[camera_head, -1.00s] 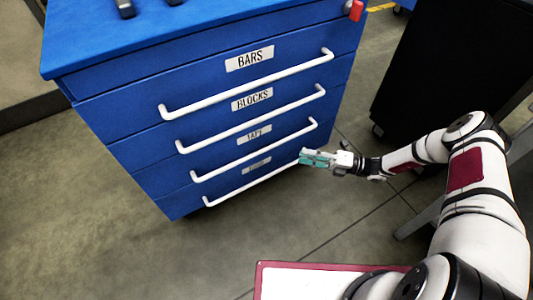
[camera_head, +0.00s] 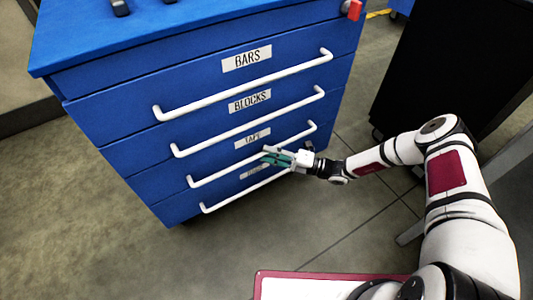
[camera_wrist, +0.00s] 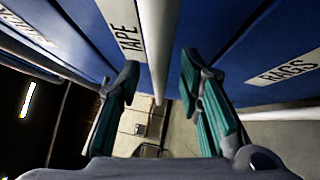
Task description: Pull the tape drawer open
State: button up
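The tape drawer (camera_head: 222,158) is the third one down in the blue cabinet, its front flush with the others. Its label (camera_head: 252,139) is partly legible in the head view and reads TAPE in the wrist view (camera_wrist: 126,28). Its white bar handle (camera_head: 215,174) runs across the front. My gripper (camera_head: 267,154) is at the right half of this handle. In the wrist view the gripper (camera_wrist: 159,75) is open, and the handle (camera_wrist: 158,40) shows in the gap between its teal fingers. I cannot tell whether either finger touches it.
The bars handle (camera_head: 240,87) and blocks handle (camera_head: 240,127) are above. The rags handle (camera_head: 225,201) is close below and shows beside the right finger in the wrist view (camera_wrist: 285,115). A black cabinet (camera_head: 440,70) stands right. Floor in front is clear.

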jog(key=shift+w+a+r, duration=0.1)
jog(key=shift+a, duration=0.6)
grip_shut()
